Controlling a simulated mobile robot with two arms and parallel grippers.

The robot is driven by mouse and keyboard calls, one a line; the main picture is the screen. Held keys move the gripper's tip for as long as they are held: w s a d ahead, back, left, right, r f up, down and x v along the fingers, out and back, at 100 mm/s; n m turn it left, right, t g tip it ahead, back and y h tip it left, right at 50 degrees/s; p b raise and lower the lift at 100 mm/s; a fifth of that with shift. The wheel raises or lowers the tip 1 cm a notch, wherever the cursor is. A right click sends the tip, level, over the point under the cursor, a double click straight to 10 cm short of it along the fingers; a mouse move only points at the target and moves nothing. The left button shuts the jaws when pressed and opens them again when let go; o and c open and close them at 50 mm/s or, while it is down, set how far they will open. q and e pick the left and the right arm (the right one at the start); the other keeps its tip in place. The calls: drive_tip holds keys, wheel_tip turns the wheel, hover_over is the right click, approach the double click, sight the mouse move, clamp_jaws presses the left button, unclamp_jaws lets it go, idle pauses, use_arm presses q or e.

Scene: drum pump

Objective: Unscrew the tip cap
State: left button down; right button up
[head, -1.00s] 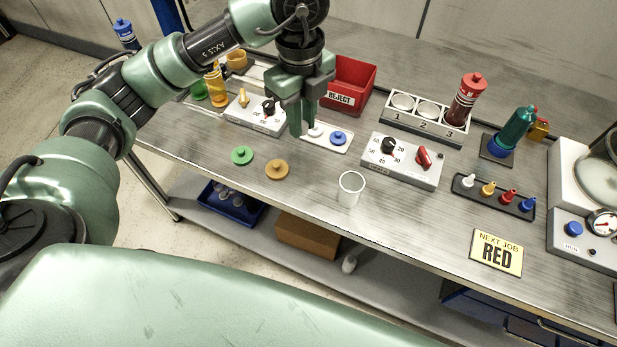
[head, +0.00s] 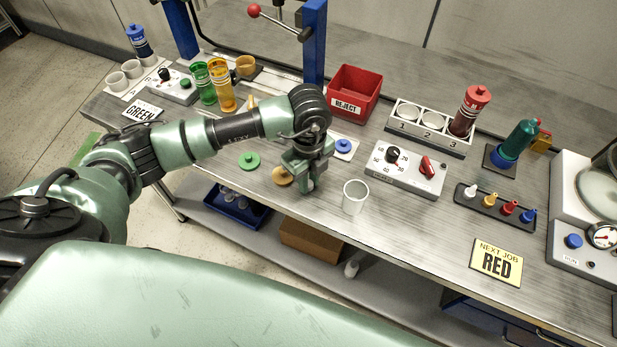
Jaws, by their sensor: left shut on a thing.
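My left gripper (head: 308,187) points down over the bench, close beside the ochre disc (head: 283,176) and left of the white cup (head: 355,197). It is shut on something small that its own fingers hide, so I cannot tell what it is. No tip cap can be made out clearly. A black rack (head: 492,205) on the right bears small nozzle-like pieces in white, yellow, red and blue. A green cartridge (head: 519,139) with a blue lower end stands in a dark holder. A red cartridge (head: 468,112) stands in the numbered rack (head: 398,127). My right gripper is not in view.
A grey box with a dial and red switch (head: 408,168) stands behind the cup. A green disc (head: 249,161), a white plate with a blue round piece (head: 343,146) and a red reject bin (head: 354,92) are near my arm. The front right has a "RED" sign (head: 497,262).

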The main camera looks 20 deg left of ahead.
use_arm(q)
drive_tip(key=shift+f, duration=0.1)
drive_tip(key=shift+f, duration=0.1)
drive_tip(key=c, duration=1.3)
unclamp_jaws()
drive_tip(key=shift+r, duration=0.55)
wheel_tip(320, 180, up, 11)
drive_tip(key=b, duration=0.2)
drive_tip(key=shift+r+b, duration=0.15)
drive_tip(key=shift+b, duration=0.2)
